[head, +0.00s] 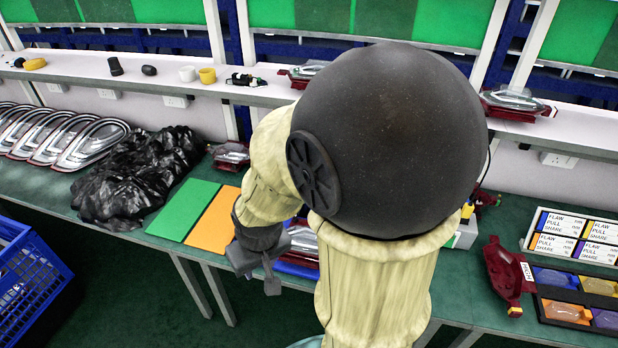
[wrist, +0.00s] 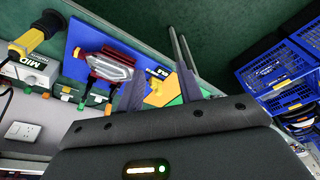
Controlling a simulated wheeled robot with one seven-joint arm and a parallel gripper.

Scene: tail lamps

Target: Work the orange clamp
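In the wrist view, a blue fixture board (wrist: 82,38) holds a red-framed clear tail lamp (wrist: 110,66). In the head view my gripper (head: 258,268) hangs at the bench's front edge, left of the mostly hidden blue fixture (head: 297,268).
Green (head: 184,208) and orange (head: 213,222) mats lie left of the fixture, beside black plastic (head: 135,178). A red lamp housing (head: 508,272) lies to the right. Blue crates (head: 30,268) stand on the floor at left. A yellow-and-black tool (wrist: 32,38) stands beside the board.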

